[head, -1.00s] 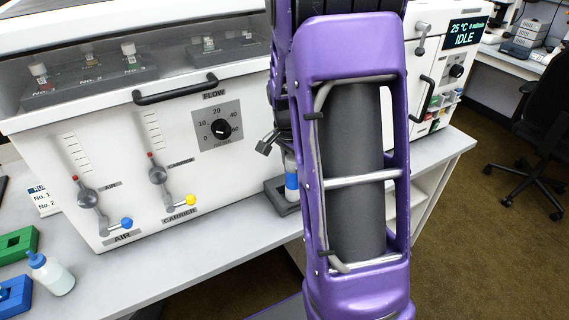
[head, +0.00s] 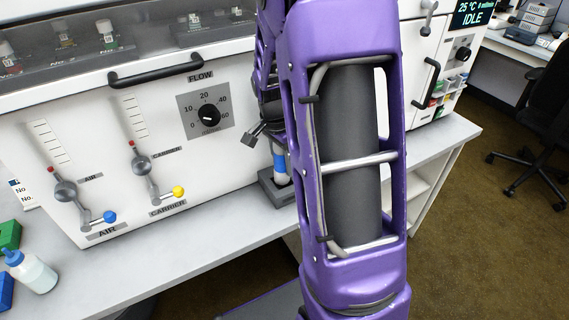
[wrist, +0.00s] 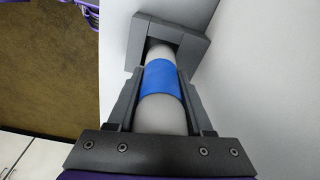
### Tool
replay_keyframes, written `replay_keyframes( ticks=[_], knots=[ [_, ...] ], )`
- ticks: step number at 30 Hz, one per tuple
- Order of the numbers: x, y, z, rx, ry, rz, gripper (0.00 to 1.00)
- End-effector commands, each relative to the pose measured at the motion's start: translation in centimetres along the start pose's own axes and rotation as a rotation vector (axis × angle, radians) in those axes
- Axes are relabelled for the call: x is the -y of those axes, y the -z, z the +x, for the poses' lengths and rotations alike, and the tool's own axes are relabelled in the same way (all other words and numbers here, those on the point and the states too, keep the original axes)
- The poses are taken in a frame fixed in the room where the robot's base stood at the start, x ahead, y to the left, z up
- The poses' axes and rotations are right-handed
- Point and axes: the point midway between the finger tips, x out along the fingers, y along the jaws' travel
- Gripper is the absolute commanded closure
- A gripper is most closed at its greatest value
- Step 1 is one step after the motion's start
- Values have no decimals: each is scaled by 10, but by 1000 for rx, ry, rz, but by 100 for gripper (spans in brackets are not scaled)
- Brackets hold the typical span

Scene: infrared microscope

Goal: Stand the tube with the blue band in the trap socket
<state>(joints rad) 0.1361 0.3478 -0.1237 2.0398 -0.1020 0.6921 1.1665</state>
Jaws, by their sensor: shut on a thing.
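The tube (wrist: 158,112) is pale grey-white with a blue band. My gripper (wrist: 160,88) is shut on it, one finger on each side, with the band between and just past the fingers. The far end of the tube meets the opening of the dark grey trap socket (wrist: 136,42); I cannot tell how deep it sits. In the head view the tube (head: 280,164) looks about upright at the socket block (head: 272,194), on the bench by the white cabinet. My purple arm hides the block's right side and most of my gripper there.
The white cabinet with the flow knob (head: 209,115) and the lever with a yellow knob (head: 178,191) stands close to the left and behind. A squeeze bottle (head: 34,272) is at far left. The bench (head: 205,235) is clear in front of the cabinet.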

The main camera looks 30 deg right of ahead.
Motion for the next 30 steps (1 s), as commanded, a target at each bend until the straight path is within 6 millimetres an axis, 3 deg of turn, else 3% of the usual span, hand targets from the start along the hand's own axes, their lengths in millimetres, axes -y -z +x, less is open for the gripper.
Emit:
replay_keyframes(
  ticks=[1,5,6,17,30],
  knots=[
    [-7,-4,7,11,-23,-2,44],
    [-6,-3,5,9,-19,-2,20],
    [-5,-3,5,8,-17,-2,19],
    [-3,-2,-4,5,-10,-1,19],
    [-2,-1,-91,3,-6,-1,19]
  ],
)
